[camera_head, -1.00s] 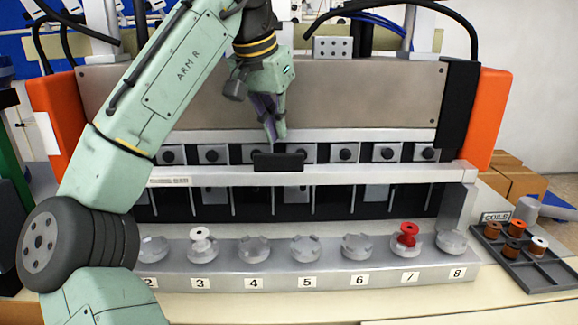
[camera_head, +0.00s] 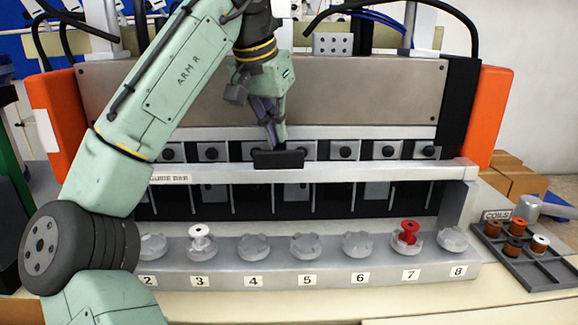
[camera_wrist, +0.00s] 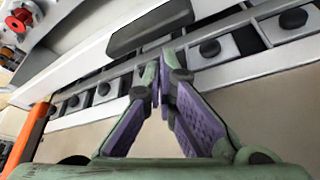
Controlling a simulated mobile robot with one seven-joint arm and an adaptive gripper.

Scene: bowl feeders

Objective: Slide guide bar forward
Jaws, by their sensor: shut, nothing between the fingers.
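The guide bar (camera_head: 380,173) is a long pale horizontal bar across the front of the machine, with a GUIDE BAR label at its left. A dark block-shaped handle (camera_head: 278,159) stands near its middle. The bar (camera_wrist: 75,68) and handle (camera_wrist: 150,27) also show in the wrist view. My gripper (camera_head: 274,143) points down at the handle's far side, between it and the row of black knobs. Its purple-padded fingers (camera_wrist: 163,80) are shut with nothing between them. The handle hides the lowest part of the tips in the head view; I cannot tell whether they touch it.
Black knobs on grey plates (camera_head: 345,151) line the machine behind the bar. In front is a ledge (camera_head: 330,275) with numbered cups; cup 3 holds a white spool (camera_head: 199,236), cup 7 a red spool (camera_head: 408,231). A coil tray (camera_head: 540,270) lies right. Orange housings (camera_head: 490,118) flank the machine.

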